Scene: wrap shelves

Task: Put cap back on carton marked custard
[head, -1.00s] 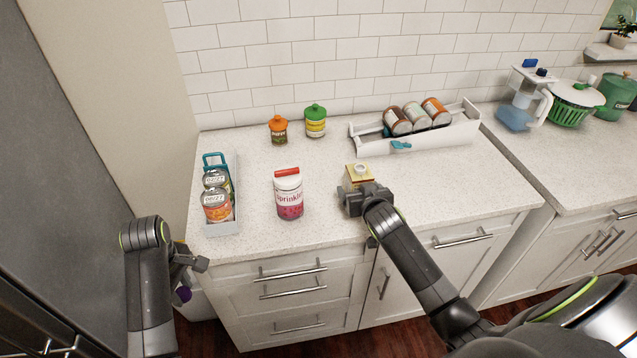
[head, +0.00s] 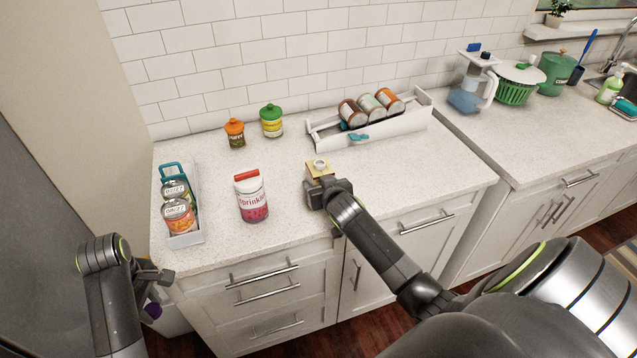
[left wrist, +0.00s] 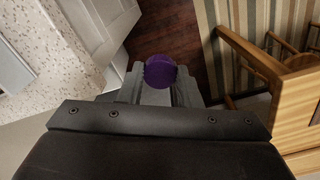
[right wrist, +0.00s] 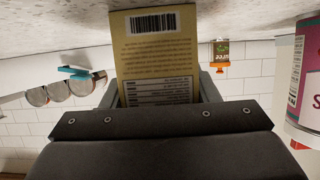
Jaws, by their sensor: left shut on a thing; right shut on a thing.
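The purple cap (left wrist: 160,72) is pinched between the fingers of my left gripper (left wrist: 158,85). In the head view the cap (head: 153,310) hangs below the left gripper (head: 158,285), off the counter's front edge at lower left. The tan carton (head: 319,167) stands on the counter with a bare pale spout on top. My right gripper (head: 326,192) is shut on its lower front and hides much of it. In the right wrist view the carton's side (right wrist: 155,60) shows a barcode and small print; the word custard cannot be read.
A sprinkles jar (head: 251,200) stands left of the carton. A caddy with cans (head: 190,238) is at the counter's left. Two lidded jars (head: 271,121) and a white rack of cans (head: 385,130) stand behind. The counter right of the carton is clear.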

